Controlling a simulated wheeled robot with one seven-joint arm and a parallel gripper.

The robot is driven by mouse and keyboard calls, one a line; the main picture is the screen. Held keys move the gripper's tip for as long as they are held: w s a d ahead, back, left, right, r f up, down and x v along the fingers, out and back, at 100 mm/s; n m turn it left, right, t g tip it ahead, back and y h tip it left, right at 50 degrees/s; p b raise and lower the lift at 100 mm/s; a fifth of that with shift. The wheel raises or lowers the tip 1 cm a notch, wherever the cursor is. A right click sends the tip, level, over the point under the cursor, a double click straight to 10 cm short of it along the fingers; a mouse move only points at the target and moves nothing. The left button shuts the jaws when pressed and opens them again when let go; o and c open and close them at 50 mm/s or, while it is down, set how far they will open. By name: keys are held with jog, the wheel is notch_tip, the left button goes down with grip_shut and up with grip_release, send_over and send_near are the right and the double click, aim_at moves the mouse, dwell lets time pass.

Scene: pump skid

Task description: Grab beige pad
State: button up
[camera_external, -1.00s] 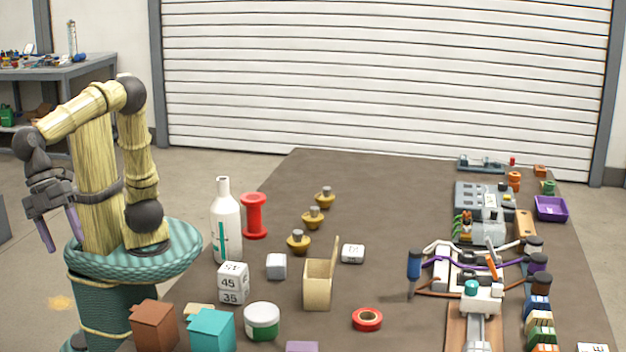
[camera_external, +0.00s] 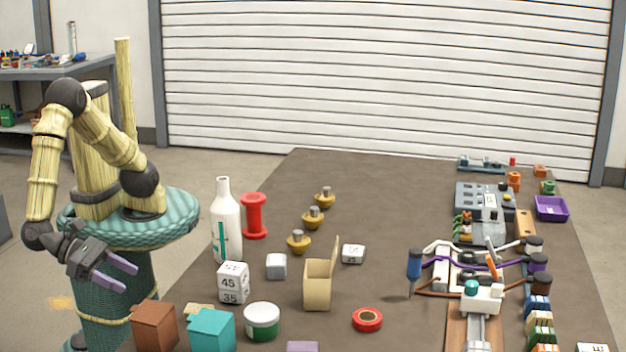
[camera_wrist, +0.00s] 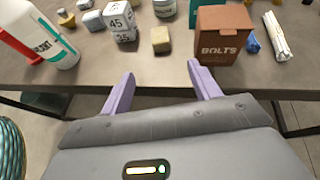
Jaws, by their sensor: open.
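The beige pad (camera_wrist: 161,40) is a small block on the table near its edge, between the white number cube and the brown bolts box in the wrist view. In the external view the pad (camera_external: 199,309) shows only in part, behind the brown and teal boxes. My gripper (camera_wrist: 158,88) is open and empty, its two purple fingers pointing toward the table edge with the pad ahead of them. In the external view my gripper (camera_external: 130,275) is left of the table, apart from the pad.
The brown bolts box (camera_wrist: 222,36) stands right of the pad and the number cube (camera_wrist: 118,22) left of it. A white bottle (camera_wrist: 50,40) and a red spool (camera_external: 254,215) stand further left. A teal box (camera_external: 212,331) and a green-white jar (camera_external: 262,320) are close to the pad.

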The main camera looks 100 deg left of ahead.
aim_at(191, 308)
jog(key=shift+w+a+m, duration=0.15)
jog(key=shift+w+m, duration=0.05)
jog(key=shift+m, duration=0.2)
jog(key=b+x, duration=0.1)
jog(key=x, duration=1.1)
jog(key=shift+w+r, duration=0.15)
jog(key=x, duration=0.5)
jog(key=shift+c, duration=0.2)
jog(key=c, duration=1)
